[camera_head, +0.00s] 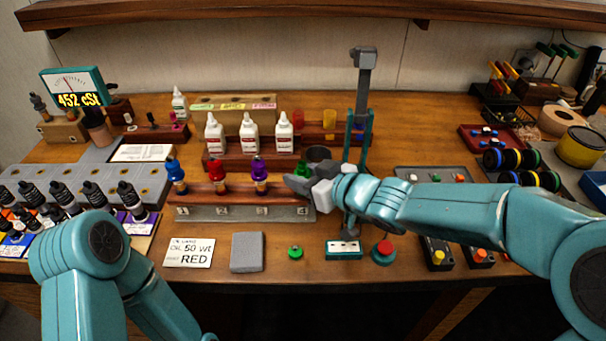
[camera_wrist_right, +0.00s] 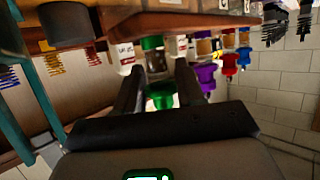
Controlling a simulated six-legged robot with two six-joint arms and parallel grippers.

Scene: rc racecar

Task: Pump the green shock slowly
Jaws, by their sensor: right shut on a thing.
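The green shock (camera_head: 303,167) stands at the right end of the numbered wooden shock stand (camera_head: 240,212), mostly hidden behind my right gripper (camera_head: 301,181). My right gripper is shut on it. In the right wrist view, which looks upside down, the green shock (camera_wrist_right: 162,97) sits between the two dark fingers (camera_wrist_right: 157,78). Blue (camera_head: 175,173), red (camera_head: 217,175) and purple (camera_head: 260,173) shocks stand to its left in the same stand. My left arm shows at the lower left, but its gripper is out of view.
White bottles (camera_head: 249,132) stand in a row behind the stand. A teal upright frame (camera_head: 364,120) rises close to the right gripper. In front lie a RED label card (camera_head: 190,252), a grey pad (camera_head: 247,252), a small green knob (camera_head: 295,252) and a red button (camera_head: 383,249).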

